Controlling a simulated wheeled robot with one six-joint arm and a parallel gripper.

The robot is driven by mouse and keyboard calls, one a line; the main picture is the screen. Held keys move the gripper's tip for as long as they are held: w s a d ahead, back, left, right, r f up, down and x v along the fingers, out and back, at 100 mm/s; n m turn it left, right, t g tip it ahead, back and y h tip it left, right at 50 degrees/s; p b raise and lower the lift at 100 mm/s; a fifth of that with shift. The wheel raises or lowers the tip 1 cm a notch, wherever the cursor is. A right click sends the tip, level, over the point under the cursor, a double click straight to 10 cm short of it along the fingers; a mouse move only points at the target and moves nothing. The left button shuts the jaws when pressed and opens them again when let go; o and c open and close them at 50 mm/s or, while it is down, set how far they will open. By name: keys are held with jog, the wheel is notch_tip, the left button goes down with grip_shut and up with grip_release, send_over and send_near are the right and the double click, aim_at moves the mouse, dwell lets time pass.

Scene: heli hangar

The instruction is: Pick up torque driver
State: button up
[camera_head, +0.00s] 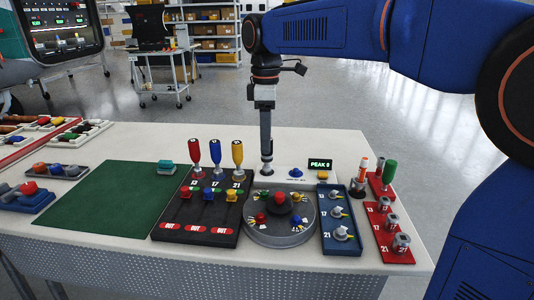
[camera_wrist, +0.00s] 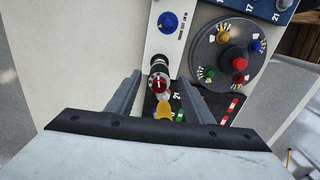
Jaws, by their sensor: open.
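Three upright drivers with red (camera_head: 195,151), blue (camera_head: 216,151) and yellow (camera_head: 237,153) handles stand at the back of a black rack (camera_head: 190,233). Which one is the torque driver I cannot tell. My gripper (camera_head: 267,158) points straight down just right of the yellow driver, above the tester's back left corner. In the wrist view my open fingers (camera_wrist: 158,88) straddle a dark post with a red face (camera_wrist: 159,82); contact cannot be told. A yellow piece (camera_wrist: 163,110) shows below it. The gripper body hides part of the rack there.
A blue tray (camera_head: 340,245) and a red tray (camera_head: 396,257) with a green-handled tool (camera_head: 389,173) stand right.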

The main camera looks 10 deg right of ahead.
aim_at(267, 156)
jog(key=shift+d+f, duration=0.2)
jog(key=shift+f, duration=2.5)
jog(key=c, duration=1.1)
